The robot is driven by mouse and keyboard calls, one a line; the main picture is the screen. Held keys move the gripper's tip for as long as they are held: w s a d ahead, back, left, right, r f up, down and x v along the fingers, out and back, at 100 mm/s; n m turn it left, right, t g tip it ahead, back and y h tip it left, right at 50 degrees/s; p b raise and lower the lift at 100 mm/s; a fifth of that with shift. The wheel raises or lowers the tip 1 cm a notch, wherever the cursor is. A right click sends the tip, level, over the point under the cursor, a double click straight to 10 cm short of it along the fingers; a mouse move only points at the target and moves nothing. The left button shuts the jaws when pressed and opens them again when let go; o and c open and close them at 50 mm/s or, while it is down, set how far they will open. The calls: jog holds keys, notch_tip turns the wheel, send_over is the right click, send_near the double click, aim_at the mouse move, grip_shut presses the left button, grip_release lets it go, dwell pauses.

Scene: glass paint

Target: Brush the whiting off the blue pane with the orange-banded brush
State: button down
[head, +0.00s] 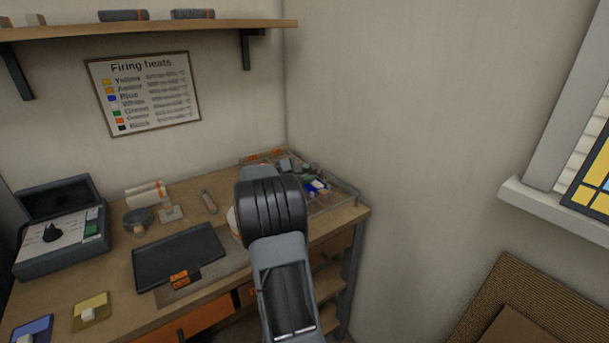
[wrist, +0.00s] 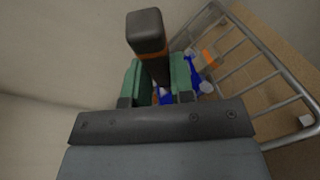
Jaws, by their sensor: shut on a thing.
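In the wrist view my gripper (wrist: 160,82) has its two green finger pads closed on the orange-banded brush (wrist: 148,32), whose dark handle sticks up between them. Its lower end is hidden. The gripper is at the wire basket on the right end of the bench; in the head view my own arm hides the gripper and brush. The blue pane (head: 22,333) lies at the bench's front left, partly cut off by the frame edge. A small white heap of whiting (head: 38,324) sits on it.
The wire basket (head: 336,209) holds several blue, green and grey items, and its wires (wrist: 262,52) run close beside the gripper. A yellow pane (head: 99,300) with white on it, a dark tray (head: 180,256) and a control box (head: 62,249) are on the bench.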

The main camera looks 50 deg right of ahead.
jog(key=shift+s+a+b, duration=0.3)
jog(key=shift+s+b, duration=0.1)
jog(key=shift+s, duration=0.45)
jog(key=shift+s+a+b, duration=0.25)
jog(key=shift+s+b, duration=0.15)
jog(key=shift+s, duration=0.45)
jog(key=shift+r, duration=0.15)
jog(key=shift+w+d+r+p, duration=0.25)
jog(key=shift+w+d+p, duration=0.7)
jog(key=shift+w+d, duration=0.3)
jog(key=shift+w+d+r+p, duration=0.2)
jog(key=shift+w+d+p, duration=0.8)
jog(key=shift+w, duration=0.35)
jog(key=shift+f, duration=0.1)
jog(key=shift+f+b, duration=0.25)
jog(key=shift+b, duration=0.25)
jog(key=shift+f, duration=0.25)
